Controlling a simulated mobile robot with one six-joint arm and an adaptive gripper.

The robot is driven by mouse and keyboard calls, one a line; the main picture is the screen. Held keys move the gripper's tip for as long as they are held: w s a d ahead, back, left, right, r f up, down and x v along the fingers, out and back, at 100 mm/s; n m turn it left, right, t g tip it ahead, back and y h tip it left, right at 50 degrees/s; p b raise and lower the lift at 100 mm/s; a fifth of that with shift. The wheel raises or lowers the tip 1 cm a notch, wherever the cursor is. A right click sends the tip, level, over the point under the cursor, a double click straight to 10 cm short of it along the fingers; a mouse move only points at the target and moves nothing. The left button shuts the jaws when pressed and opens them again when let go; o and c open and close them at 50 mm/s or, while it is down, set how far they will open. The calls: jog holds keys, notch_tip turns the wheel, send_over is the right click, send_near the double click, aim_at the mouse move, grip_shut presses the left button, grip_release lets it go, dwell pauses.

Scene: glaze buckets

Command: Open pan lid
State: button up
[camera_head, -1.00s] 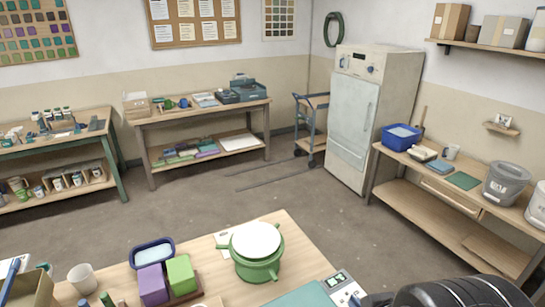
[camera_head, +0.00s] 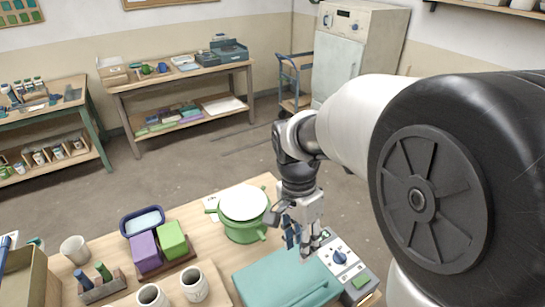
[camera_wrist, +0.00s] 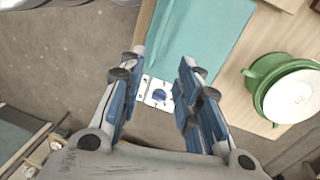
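The pan is a green pot (camera_head: 245,234) with side handles, standing on the near wooden table. A white round lid (camera_head: 243,202) covers its top. In the wrist view the pot (camera_wrist: 262,73) and its white lid (camera_wrist: 294,97) are at the right edge, outside my fingers. My gripper (camera_head: 303,243) points down to the right of the pot, above the area between the teal sheet and the control box. In the wrist view my gripper (camera_wrist: 163,68) has its blue-padded fingers well apart, with nothing between them.
The teal sheet (camera_head: 285,280) lies in front of the pot, with a control box (camera_head: 345,262) to its right. Purple (camera_head: 145,251) and green (camera_head: 172,240) blocks, a blue tub (camera_head: 142,220) and cups (camera_head: 195,284) stand left of the pot.

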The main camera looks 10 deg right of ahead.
jog(key=f+m, duration=0.1)
jog(key=f, duration=0.1)
jog(key=b, duration=0.5)
send_near(302, 294)
jog(key=f, duration=0.5)
jog(key=s+f, duration=0.1)
jog(key=f, duration=0.2)
jog(key=shift+s+d, duration=0.1)
jog(key=shift+d, duration=0.2)
jog(key=shift+c, duration=0.3)
grip_shut()
